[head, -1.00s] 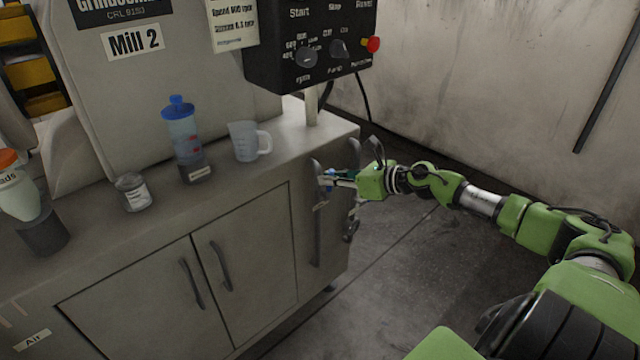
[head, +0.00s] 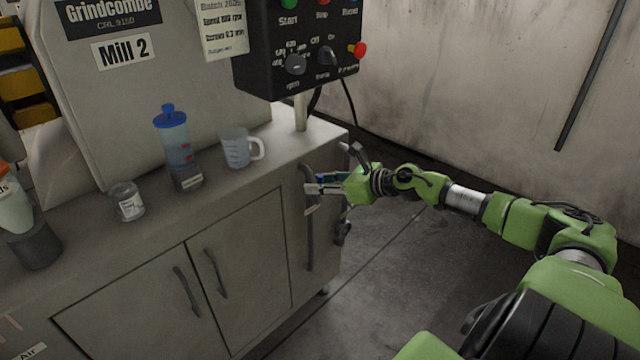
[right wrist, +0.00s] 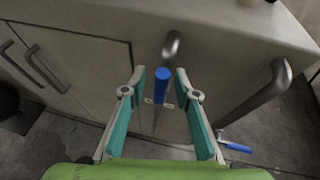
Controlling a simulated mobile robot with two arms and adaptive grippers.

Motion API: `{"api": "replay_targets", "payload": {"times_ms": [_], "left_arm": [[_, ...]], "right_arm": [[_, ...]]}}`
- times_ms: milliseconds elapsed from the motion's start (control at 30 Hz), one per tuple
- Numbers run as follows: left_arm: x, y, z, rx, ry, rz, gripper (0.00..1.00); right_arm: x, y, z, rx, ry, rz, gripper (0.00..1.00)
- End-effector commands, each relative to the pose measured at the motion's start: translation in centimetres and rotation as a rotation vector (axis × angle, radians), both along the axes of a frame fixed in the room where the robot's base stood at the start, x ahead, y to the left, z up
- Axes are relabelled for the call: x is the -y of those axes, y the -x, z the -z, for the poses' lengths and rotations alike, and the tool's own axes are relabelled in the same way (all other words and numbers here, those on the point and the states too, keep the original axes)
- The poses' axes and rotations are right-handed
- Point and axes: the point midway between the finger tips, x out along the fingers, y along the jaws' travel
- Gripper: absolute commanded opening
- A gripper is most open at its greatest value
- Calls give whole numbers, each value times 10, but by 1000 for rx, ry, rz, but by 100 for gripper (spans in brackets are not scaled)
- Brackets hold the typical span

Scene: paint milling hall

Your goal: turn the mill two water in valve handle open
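A blue valve handle (right wrist: 161,85) sits on a grey pipe (right wrist: 172,45) on the cabinet's end face in the right wrist view. It points toward the camera, between my right gripper's (right wrist: 161,76) teal-padded fingers, with a gap on each side. The gripper is open. In the head view my right gripper (head: 316,187) is at the cabinet's right end, over the pipe (head: 309,235), and largely hides the handle. A second blue handle (right wrist: 237,148) lies lower right, by another pipe (right wrist: 262,98). No valve label is readable. My left gripper is not in view.
The Mill 2 cabinet top (head: 95,228) holds a measuring jug (head: 236,150), a blue-lidded bottle (head: 173,140) and a glass jar (head: 127,202). A black control box (head: 300,50) hangs above the corner. Open floor (head: 400,270) lies to the right.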

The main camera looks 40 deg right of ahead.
Motion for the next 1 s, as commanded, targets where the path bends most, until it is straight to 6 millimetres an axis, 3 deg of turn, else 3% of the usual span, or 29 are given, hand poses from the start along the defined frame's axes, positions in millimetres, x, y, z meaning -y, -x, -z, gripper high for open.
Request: {"api": "replay_targets", "payload": {"times_ms": [367, 1000], "left_arm": [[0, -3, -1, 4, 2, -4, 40], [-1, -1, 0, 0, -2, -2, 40]], "right_arm": [[1, 4, 0, -2, -2, 2, 28], [10, 40, -14, -4, -5, 1, 28]]}}
